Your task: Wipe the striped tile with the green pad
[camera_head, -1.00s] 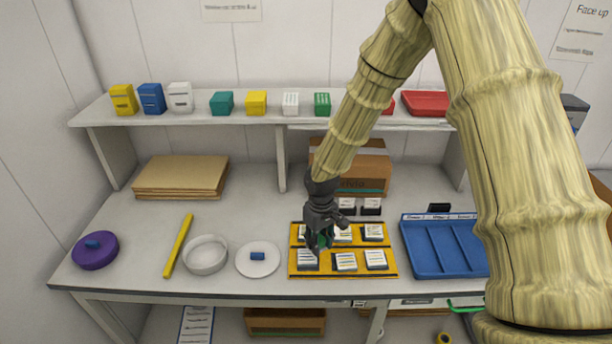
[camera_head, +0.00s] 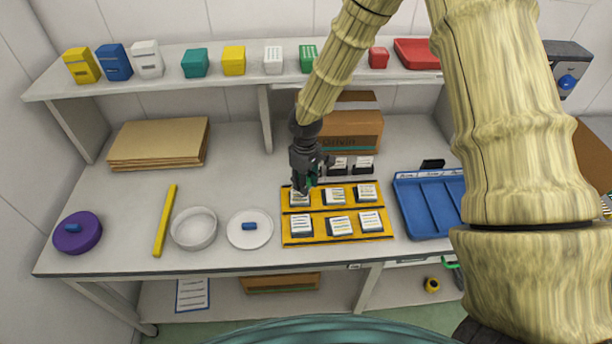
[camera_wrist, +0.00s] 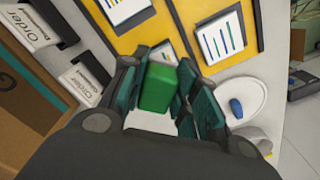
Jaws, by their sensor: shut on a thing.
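My gripper (camera_head: 305,188) is shut on a green pad (camera_wrist: 158,87), which sits between the fingers in the wrist view. In the head view the gripper is at the back-left tile (camera_head: 299,199) of the back yellow tray (camera_head: 317,203). I cannot tell whether the pad touches that tile. Several white tiles with coloured lines lie in two yellow trays. In the wrist view a tile with clear blue, yellow and green stripes (camera_wrist: 220,37) lies beyond the pad. A tile by the fingers (camera_wrist: 163,52) is partly hidden.
Two black stands with white labels (camera_head: 363,163) and a cardboard box (camera_head: 352,131) stand behind the trays. A blue divided tray (camera_head: 428,206) is at right. A white disc with a blue handle (camera_head: 249,241), a round dish (camera_head: 194,229) and a yellow bar (camera_head: 164,220) lie at left.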

